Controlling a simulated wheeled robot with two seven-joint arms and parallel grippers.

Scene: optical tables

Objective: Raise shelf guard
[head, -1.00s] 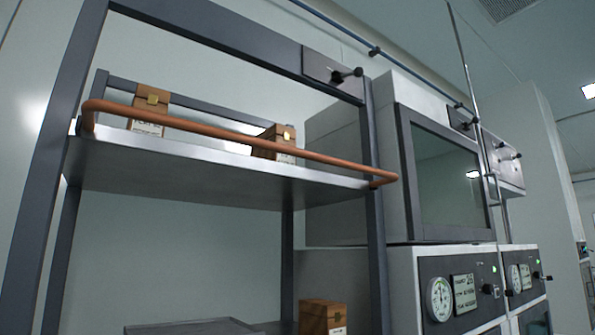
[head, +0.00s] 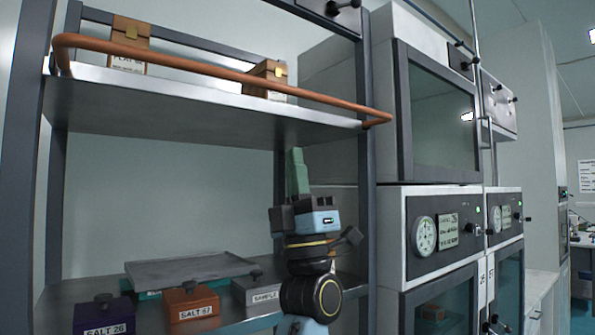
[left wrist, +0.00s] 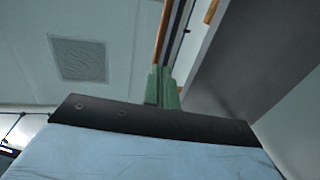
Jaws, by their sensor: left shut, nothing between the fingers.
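The shelf guard is a copper-coloured bar (head: 215,72) running along the front edge of the upper shelf (head: 190,115), with bent ends at the posts. In the left wrist view the guard (left wrist: 163,35) shows as an orange strip above the fingers. My left gripper (head: 295,158) is upright below the right part of the guard, its green fingers shut and empty. In the head view it appears apart from the bar. The fingers also show in the left wrist view (left wrist: 163,75). My right gripper is in neither view.
Two brown boxes (head: 130,45) (head: 267,78) stand on the upper shelf behind the guard. The lower shelf holds a grey tray (head: 190,269) and labelled boxes, including an orange one (head: 191,307). Cabinets with gauges (head: 440,235) stand at the right.

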